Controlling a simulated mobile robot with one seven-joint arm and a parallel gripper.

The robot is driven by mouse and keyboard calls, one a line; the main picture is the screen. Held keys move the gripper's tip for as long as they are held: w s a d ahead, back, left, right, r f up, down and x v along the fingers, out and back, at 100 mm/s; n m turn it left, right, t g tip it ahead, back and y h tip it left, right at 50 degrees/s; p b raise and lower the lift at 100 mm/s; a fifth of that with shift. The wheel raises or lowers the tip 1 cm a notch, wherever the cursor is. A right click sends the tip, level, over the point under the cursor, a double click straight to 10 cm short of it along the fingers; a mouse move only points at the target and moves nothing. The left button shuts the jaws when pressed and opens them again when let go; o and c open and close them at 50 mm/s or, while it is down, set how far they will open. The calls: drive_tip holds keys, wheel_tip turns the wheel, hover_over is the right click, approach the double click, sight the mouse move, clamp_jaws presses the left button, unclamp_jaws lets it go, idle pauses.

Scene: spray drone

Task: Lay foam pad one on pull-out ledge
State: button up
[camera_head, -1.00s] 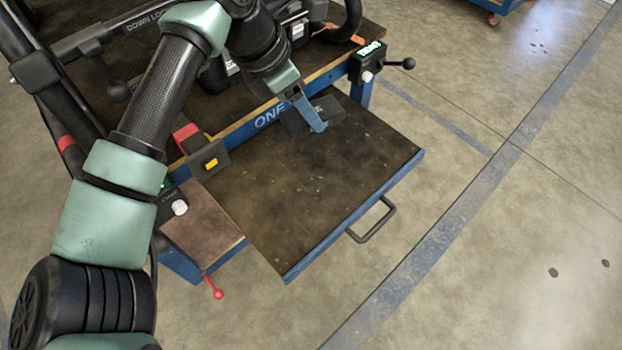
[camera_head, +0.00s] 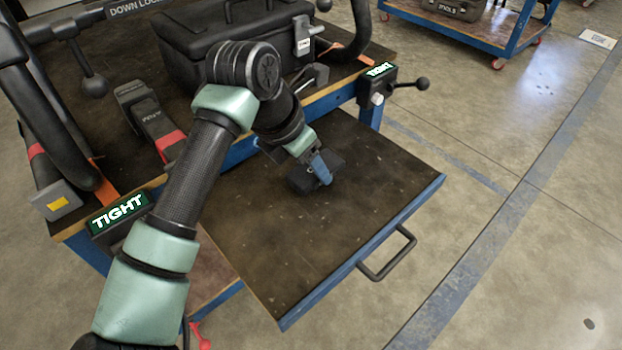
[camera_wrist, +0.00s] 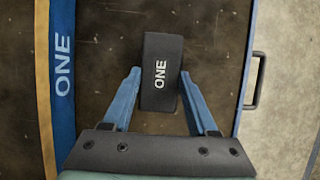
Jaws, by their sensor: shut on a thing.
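Foam pad one is a dark block (camera_head: 304,178) over the back part of the pull-out ledge (camera_head: 320,235), a dark board with blue edges. In the wrist view the pad (camera_wrist: 160,95) shows white "ONE" lettering on top. My gripper (camera_head: 322,168) is shut on the pad; in the wrist view its blue fingers (camera_wrist: 160,76) are at the pad's two sides. The pad looks roughly flat and low over the ledge. I cannot tell whether its underside touches the board.
A black case (camera_head: 215,50) and clamps with "TIGHT" signs (camera_head: 120,210) are on the bench behind. A black handle (camera_head: 388,255) sticks out from the ledge's front edge. The ledge around the pad is bare. A blue cart (camera_head: 470,25) stands at the back right.

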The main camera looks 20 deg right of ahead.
sight(308, 173)
drive_tip(key=shift+f+b, duration=0.4)
drive_tip(key=shift+f, duration=0.95)
drive_tip(key=shift+f, duration=0.15)
drive_tip(key=o, duration=1.3)
drive_tip(key=p+v, duration=0.5)
drive_tip(key=v, duration=0.7)
